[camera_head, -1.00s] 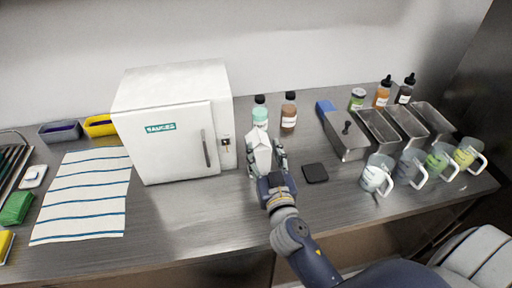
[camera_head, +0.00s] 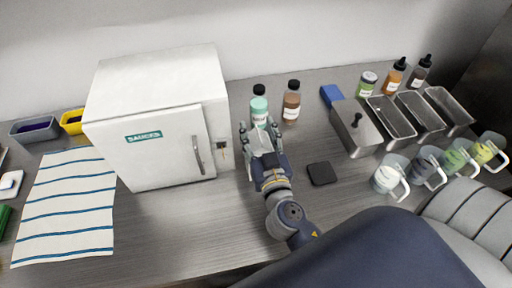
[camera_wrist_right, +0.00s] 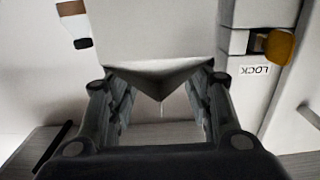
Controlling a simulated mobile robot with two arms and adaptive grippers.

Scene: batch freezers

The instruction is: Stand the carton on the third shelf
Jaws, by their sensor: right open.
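The white carton (camera_head: 262,142) stands on the steel counter in front of the teal-labelled bottle, partly hidden by my right gripper. My right gripper (camera_head: 261,130) is open, with a finger on each side of the carton. In the right wrist view the pale carton (camera_wrist_right: 160,40) with its pointed edge lies beyond and between the open fingers (camera_wrist_right: 160,100). I cannot tell whether either finger touches it. The white cabinet (camera_head: 150,140) marked SAUCES stands to the left with its door shut. No shelf is visible. My left gripper is not in view.
A teal-labelled bottle (camera_head: 259,107) and a brown bottle (camera_head: 291,104) stand behind the carton. A black square pad (camera_head: 322,173) lies to the right, with steel bins (camera_head: 392,122) and several jugs (camera_head: 390,177) beyond. A striped towel (camera_head: 68,208) lies left of the cabinet.

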